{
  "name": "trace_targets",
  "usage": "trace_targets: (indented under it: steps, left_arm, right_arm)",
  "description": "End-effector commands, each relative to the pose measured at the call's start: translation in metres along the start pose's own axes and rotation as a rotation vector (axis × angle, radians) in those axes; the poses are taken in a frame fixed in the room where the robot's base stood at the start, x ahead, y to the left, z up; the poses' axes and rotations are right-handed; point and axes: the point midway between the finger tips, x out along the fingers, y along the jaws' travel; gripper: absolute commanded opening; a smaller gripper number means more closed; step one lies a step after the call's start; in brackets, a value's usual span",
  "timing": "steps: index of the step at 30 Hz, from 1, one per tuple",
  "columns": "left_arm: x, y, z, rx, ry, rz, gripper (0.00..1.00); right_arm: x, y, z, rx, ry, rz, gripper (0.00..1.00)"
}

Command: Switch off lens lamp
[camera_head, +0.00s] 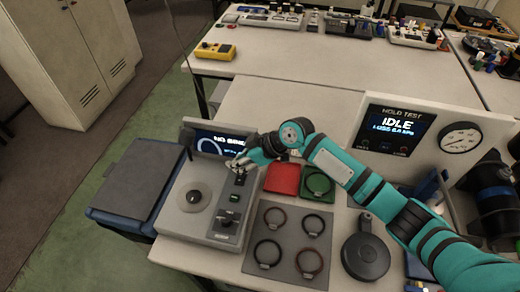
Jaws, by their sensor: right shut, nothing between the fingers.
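A grey console (180,222) stands at the left front of the bench, with a round pale disc with a dark centre (194,197) on its top. Beside the disc is a dark control panel (222,238) with a switch (240,180) at its far end, a small green-lit control (234,197) and a black knob (226,219). My right gripper (237,167) is shut and empty, just above the panel's far end. I cannot tell whether it touches the switch. Which control is for the lens lamp is too small to read. My left gripper is not in view.
The console's screen (208,142) is partly hidden by my gripper. A red pad (282,179) and green tray (319,186) lie beside it. Several rings lie on a grey mat (271,218). A black round object (366,256) and a hold-test panel reading IDLE (440,115) are at right.

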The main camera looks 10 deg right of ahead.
Motion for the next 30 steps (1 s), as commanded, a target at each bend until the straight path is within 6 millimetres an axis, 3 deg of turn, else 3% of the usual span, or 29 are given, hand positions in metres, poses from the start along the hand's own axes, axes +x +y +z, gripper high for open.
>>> trace_targets:
  steps: [1, 9, 15, 30]
  left_arm:
    - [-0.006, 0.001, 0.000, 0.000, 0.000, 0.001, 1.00]
    - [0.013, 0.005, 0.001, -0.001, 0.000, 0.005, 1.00]
    - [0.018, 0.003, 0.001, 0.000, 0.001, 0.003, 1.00]
    - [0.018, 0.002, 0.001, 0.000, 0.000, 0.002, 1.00]
  right_arm:
    - [-0.010, -0.002, -0.005, -0.001, 0.000, 0.002, 0.00]
    - [-0.064, -0.010, 0.000, -0.002, 0.000, 0.003, 0.00]
    - [-0.092, -0.014, -0.001, -0.001, 0.000, 0.002, 0.00]
    - [-0.101, -0.016, -0.002, 0.000, 0.000, 0.000, 0.00]
